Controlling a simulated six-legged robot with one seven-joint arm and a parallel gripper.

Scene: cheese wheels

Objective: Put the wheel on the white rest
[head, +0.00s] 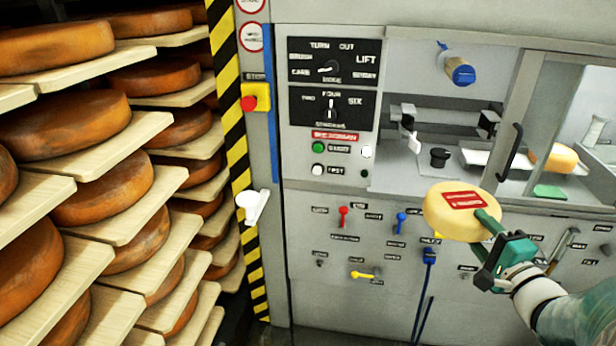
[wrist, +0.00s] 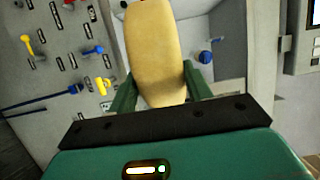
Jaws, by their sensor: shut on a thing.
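A pale yellow cheese wheel (head: 445,222) with a red label on its face is held in front of the grey machine, at the right of the head view. My gripper (head: 488,228) is shut on its right edge. In the wrist view the wheel (wrist: 155,45) stands edge-on between the two green fingers of my gripper (wrist: 160,88), apart from the machine front as far as I can tell. A white tray-like surface (head: 478,157) lies inside the machine's window opening. A white bracket (head: 254,206) sticks out at the machine's left edge. I cannot tell which is the white rest.
Wooden shelves (head: 150,222) with several brown cheese wheels fill the left. A striped yellow-black post (head: 232,130) with a red stop button (head: 249,103) stands beside them. Coloured levers (head: 343,216) project from the machine front. Another cheese (head: 560,160) sits behind the glass at right.

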